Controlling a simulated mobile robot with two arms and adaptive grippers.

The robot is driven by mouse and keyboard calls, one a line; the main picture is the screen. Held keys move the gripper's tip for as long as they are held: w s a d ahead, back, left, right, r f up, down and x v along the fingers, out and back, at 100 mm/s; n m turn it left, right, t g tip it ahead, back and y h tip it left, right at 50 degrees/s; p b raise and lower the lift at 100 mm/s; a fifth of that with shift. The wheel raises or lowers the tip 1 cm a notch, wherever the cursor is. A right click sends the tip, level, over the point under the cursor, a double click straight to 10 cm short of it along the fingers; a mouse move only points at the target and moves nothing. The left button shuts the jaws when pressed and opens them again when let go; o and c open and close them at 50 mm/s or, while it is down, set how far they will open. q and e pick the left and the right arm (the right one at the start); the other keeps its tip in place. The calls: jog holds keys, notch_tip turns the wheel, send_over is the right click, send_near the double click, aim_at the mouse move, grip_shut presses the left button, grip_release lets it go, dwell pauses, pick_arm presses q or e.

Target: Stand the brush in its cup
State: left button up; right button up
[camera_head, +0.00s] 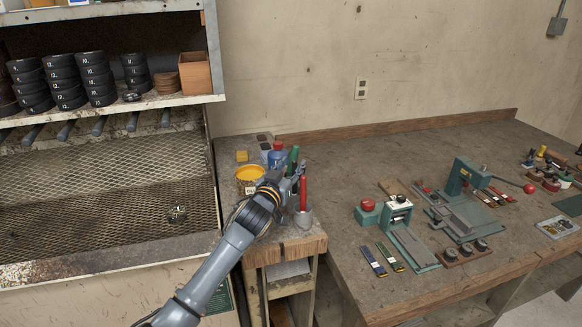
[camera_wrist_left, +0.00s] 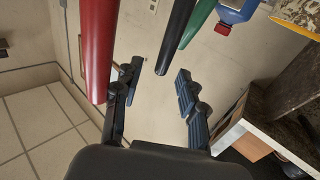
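My left gripper (camera_head: 292,183) is at the small wooden bench end, beside a red handle (camera_head: 303,192) that stands upright in a small grey cup (camera_head: 303,217). In the left wrist view the fingers (camera_wrist_left: 158,88) are spread apart. The end of a black handle (camera_wrist_left: 177,35) shows in the gap between them, with no clear contact. The red handle (camera_wrist_left: 97,50) is close at the left, and a green handle (camera_wrist_left: 198,22) is behind the black one. I cannot tell which handle belongs to the brush; their lower ends are hidden. My right gripper is not in view.
A yellow-topped can (camera_head: 250,175) and a blue bottle (camera_head: 277,155) crowd the gripper. A yellow block (camera_head: 242,156) is behind them. A shelf with black rolls (camera_head: 97,78) stands left. The right bench (camera_head: 340,190) holds green stitching devices, with bare room at its left.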

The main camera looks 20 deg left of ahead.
pick_arm(q)
jog(key=shift+s, duration=0.1)
jog(key=s, duration=1.1)
jog(key=shift+s+a+f, duration=0.2)
jog(key=shift+s+a, duration=0.2)
jog(key=shift+a, duration=0.05)
